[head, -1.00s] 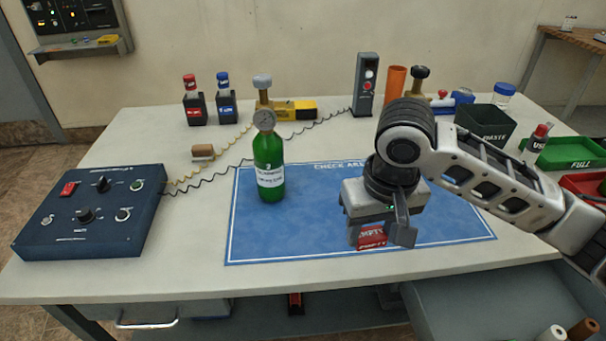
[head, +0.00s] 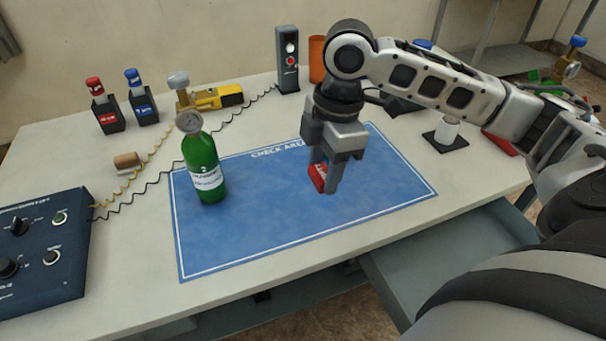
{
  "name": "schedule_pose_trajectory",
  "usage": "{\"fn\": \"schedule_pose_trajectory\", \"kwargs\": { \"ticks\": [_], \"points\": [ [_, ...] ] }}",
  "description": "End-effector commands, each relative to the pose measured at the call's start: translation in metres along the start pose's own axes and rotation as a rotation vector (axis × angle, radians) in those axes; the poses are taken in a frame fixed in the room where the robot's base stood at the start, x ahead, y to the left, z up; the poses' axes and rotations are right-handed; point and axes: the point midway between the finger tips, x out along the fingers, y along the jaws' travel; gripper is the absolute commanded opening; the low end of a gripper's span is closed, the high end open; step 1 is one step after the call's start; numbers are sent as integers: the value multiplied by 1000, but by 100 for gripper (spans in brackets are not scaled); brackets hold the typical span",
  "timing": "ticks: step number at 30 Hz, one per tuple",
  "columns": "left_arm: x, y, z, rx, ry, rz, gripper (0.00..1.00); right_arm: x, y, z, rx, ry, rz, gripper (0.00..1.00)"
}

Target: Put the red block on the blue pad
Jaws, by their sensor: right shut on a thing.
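The blue pad (head: 270,225) lies flat on the table, with a white border and the words "CHECK AREA" partly hidden by my right gripper. My right gripper (head: 325,182) points down over the right half of the pad. It is shut on the red block (head: 317,177), which has white lettering and shows between the fingers. Whether the block touches the pad or hangs just above it I cannot tell. My left gripper is not in view.
A green bottle with a gauge (head: 205,170) stands on the pad's left part. A dark blue control box (head: 45,255) is at the left, with coiled cords running back. A black post (head: 288,62) and an orange cylinder (head: 317,58) stand behind. An open drawer (head: 440,250) juts out at the front right.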

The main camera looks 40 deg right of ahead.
Motion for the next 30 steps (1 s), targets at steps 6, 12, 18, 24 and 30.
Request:
{"fn": "schedule_pose_trajectory", "kwargs": {
  "ticks": [6, 12, 18, 24, 30],
  "points": [
    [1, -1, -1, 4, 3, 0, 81, 21, 50, 15, 6, 2, -1, 25],
    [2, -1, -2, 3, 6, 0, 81, 52, 91, 30, 6, 0, -3, 25],
    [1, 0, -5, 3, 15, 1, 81, 79, 114, 39, 3, 0, 0, 25],
    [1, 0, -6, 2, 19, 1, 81, 88, 122, 43, 3, -1, 1, 25],
    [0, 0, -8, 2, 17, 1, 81, 115, 123, 47, 2, -2, -2, 25]
  ]
}}
